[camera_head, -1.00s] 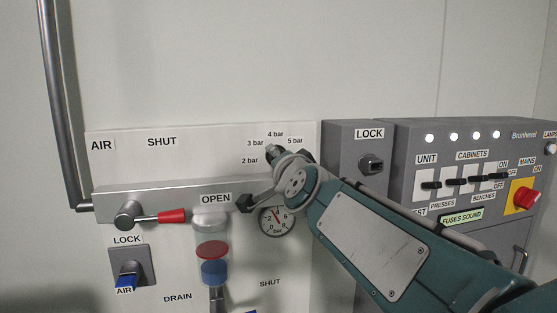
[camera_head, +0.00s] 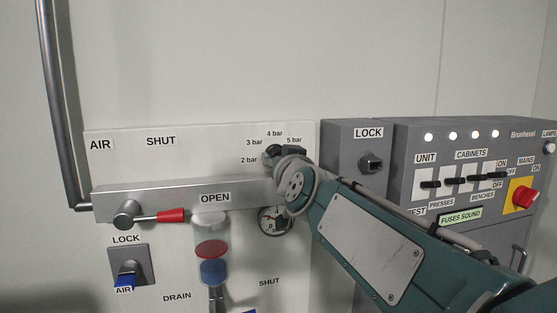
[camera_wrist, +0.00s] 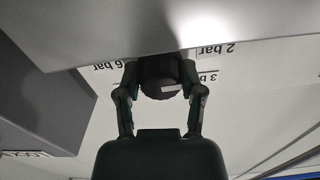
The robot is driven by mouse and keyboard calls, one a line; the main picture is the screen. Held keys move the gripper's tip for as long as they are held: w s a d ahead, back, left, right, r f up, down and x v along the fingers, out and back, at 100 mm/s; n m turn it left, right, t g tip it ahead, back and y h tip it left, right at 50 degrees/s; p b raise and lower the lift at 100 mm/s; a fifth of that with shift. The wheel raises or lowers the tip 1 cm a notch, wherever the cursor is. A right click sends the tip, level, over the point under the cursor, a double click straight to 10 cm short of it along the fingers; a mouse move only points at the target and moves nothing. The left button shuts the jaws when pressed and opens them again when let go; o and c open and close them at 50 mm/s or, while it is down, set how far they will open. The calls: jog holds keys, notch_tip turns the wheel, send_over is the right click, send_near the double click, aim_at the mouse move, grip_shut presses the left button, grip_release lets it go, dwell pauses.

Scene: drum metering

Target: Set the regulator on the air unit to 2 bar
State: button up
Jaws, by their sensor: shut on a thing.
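The regulator knob (camera_wrist: 158,80) is dark and round with a pale mark on its lower right side in the wrist view. My gripper (camera_wrist: 160,72) has one finger on each side of it and is shut on it. In the head view my gripper (camera_head: 284,153) is at the ring of bar labels, and the knob is mostly hidden. The 2 bar label (camera_head: 249,160) stays visible at the left of the ring, and it also shows upside down in the wrist view (camera_wrist: 216,51). The pressure gauge (camera_head: 271,224) below is partly covered by my wrist, so its reading is unclear.
A grey bar (camera_head: 165,201) with a red-tipped lever (camera_head: 172,216) crosses the air panel left of my wrist. A clear bowl (camera_head: 211,252) hangs below it. Grey LOCK box (camera_head: 346,140) and switch cabinet (camera_head: 460,145) stand close on the right. The wall above is clear.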

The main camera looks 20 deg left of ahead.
jog(key=shift+f+n, duration=0.2)
jog(key=shift+n, duration=0.5)
jog(key=o, duration=1.1)
jog(key=shift+w, duration=0.1)
jog(key=shift+o, duration=0.2)
jog(key=shift+a, duration=0.15)
jog(key=shift+r, duration=0.1)
jog(key=shift+s+d, duration=0.2)
jog(key=v, duration=1.1)
